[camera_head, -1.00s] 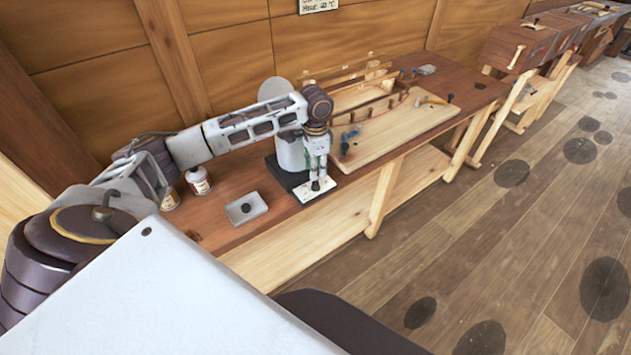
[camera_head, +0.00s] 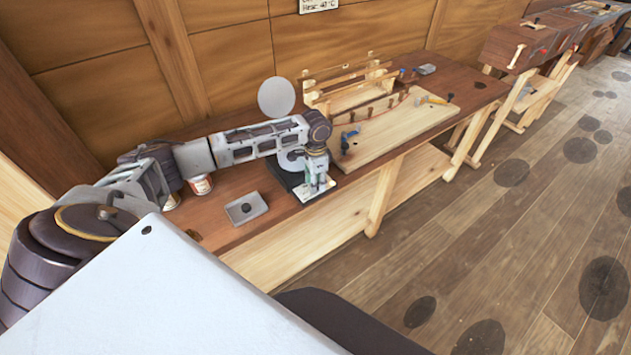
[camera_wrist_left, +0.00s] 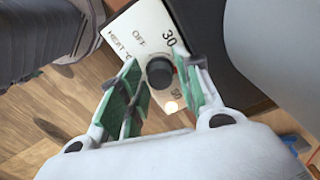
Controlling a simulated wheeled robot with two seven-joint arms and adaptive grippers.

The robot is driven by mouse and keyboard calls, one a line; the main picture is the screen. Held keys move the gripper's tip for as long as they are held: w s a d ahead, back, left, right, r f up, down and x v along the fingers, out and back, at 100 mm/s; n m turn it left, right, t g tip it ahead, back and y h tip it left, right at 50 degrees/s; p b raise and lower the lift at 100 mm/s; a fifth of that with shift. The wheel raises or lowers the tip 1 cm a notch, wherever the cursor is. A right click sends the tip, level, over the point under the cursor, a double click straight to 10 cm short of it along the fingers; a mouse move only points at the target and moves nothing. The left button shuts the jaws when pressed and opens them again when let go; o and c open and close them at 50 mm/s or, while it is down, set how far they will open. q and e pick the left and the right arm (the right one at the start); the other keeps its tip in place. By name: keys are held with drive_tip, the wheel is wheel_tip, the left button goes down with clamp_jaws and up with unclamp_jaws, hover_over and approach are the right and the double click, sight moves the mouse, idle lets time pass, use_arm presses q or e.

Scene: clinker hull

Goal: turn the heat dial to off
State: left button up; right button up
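The heat dial (camera_wrist_left: 159,73) is a round black knob on a white panel (camera_wrist_left: 132,32) marked HEAT °C, OFF, 30 and 50. My left gripper (camera_wrist_left: 158,66) is open, its green-padded fingers on either side of the dial in the left wrist view. I cannot tell whether either finger touches it. In the head view my left gripper (camera_head: 318,185) is low over the panel (camera_head: 304,197) at the bench's front edge and hides the dial. My right gripper is not in view.
A grey cylinder (camera_head: 291,160) on a black base stands behind the panel, its round lid (camera_head: 276,97) raised. A grey tray (camera_head: 246,207) and jars are to the left. A wooden board (camera_head: 400,128) with tools lies to the right.

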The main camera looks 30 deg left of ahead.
use_arm(q)
clamp_jaws()
